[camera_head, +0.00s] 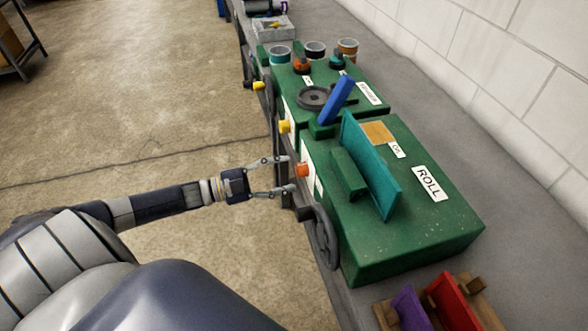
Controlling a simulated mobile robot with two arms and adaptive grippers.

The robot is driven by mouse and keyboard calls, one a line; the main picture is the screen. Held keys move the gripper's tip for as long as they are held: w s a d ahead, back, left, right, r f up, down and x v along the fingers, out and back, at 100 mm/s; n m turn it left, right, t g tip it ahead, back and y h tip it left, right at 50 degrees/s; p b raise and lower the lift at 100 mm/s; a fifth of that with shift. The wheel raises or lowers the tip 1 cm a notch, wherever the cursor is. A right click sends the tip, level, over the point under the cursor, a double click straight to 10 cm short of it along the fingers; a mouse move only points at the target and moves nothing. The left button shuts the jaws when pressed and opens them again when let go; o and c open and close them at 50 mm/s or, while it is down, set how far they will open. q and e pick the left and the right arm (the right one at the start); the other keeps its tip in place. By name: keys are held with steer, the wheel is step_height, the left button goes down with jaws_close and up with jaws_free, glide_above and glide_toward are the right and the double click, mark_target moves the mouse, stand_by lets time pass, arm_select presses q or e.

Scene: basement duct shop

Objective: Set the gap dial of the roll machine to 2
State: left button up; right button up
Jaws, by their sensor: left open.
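The roll machine (413,232) is a green box with a white "ROLL" label on its top, standing on the bench. An orange knob (302,170) sticks out of its left side, beside a white plate; it looks like the gap dial. Its markings and setting cannot be read from here. A dark handwheel (322,238) sits lower on the same side. My left gripper (291,173) is open and empty, with its two fingertips at the orange knob, one above and one below. I cannot tell if they touch it. My right gripper is not in view.
Another green machine (352,112) with a blue lever (337,100) and a yellow knob (285,127) stands just beyond. A rack with purple and red pieces (446,303) is at the bottom right. A white block wall (497,75) runs along the right.

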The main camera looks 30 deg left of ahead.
mark_target(302, 170)
arm_select(q)
steer(key=shift+p+x, duration=0.3)
steer(key=shift+x, duration=1.5)
steer(key=c, duration=1.1)
